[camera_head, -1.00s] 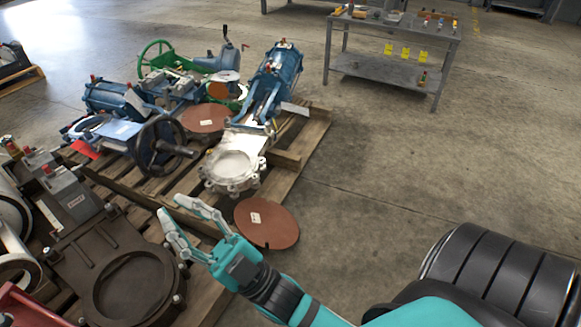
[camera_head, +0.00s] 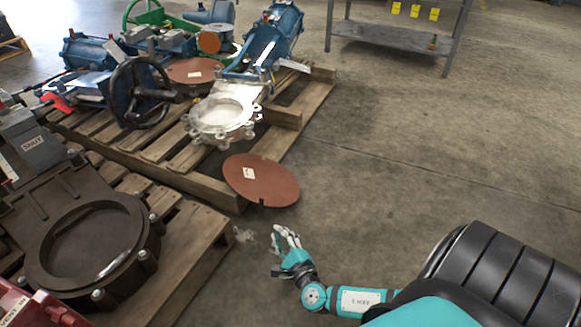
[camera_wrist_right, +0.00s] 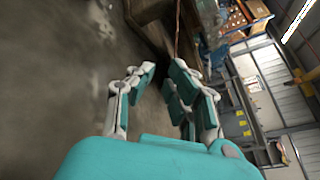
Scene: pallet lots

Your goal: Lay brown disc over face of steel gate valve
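The brown disc (camera_head: 270,182) is a flat round plate with a small white label. It rests at the near right corner of the pallet and overhangs its edge. The steel gate valve (camera_head: 222,118) lies on the pallet just behind and left of the disc, its bright round face uncovered. My right gripper (camera_head: 284,236) is below the disc in the head view, apart from it. The right wrist view shows its fingers (camera_wrist_right: 160,82) spread, with nothing between them. A thin brown edge beyond the fingers there may be the disc. My left gripper is not in view.
A second brown disc (camera_head: 192,71) lies farther back among blue valves. A dark gate valve (camera_head: 92,240) sits on the nearer pallet (camera_head: 205,235) at left. A black handwheel (camera_head: 138,92) stands behind. A grey metal table (camera_head: 385,38) is at the back. The floor at right is clear.

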